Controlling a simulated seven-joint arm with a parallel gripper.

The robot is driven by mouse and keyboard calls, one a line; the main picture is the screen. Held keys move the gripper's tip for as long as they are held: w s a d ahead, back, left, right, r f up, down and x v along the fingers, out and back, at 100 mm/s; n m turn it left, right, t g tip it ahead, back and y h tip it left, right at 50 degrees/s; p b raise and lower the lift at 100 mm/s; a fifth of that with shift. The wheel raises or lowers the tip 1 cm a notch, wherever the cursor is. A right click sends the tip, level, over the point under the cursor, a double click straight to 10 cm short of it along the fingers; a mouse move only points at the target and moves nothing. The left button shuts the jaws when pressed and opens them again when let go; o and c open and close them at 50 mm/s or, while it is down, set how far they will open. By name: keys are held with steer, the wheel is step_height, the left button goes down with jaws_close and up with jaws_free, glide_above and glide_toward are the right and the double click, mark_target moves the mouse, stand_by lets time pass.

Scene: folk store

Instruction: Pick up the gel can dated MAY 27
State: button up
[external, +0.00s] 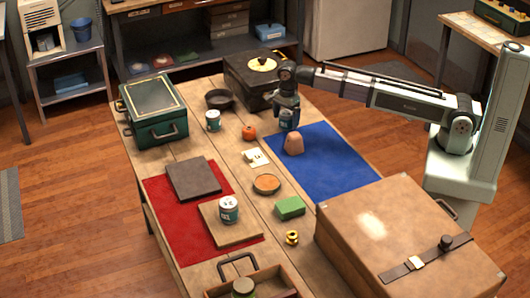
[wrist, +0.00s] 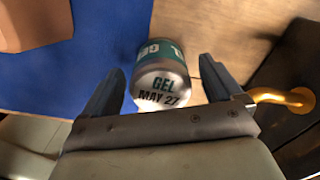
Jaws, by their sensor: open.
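The gel can dated MAY 27 (wrist: 163,82) is silver with a teal band, and its lettering "GEL MAY 27" reads clearly in the wrist view. It sits between the two fingers of my open gripper (wrist: 163,70), with gaps visible on both sides. In the external view this can (external: 287,122) stands near the far edge of the blue mat, directly below my gripper (external: 287,108), which partly hides it. Two similar cans stand elsewhere: one (external: 213,121) near the green case, and one (external: 228,210) on a tan board over the red mat. Their dates are unreadable.
A pinkish-brown block (external: 293,144) stands close to the can on the blue mat (external: 335,165). A dark case (external: 250,88) with a yellow item on top is behind it. An orange object (external: 249,133) lies left. A large brown box (external: 390,235) fills the front right.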

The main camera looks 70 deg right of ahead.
steer(key=shift+f, duration=0.95)
steer(key=c, duration=1.2)
steer(key=shift+r, duration=0.1)
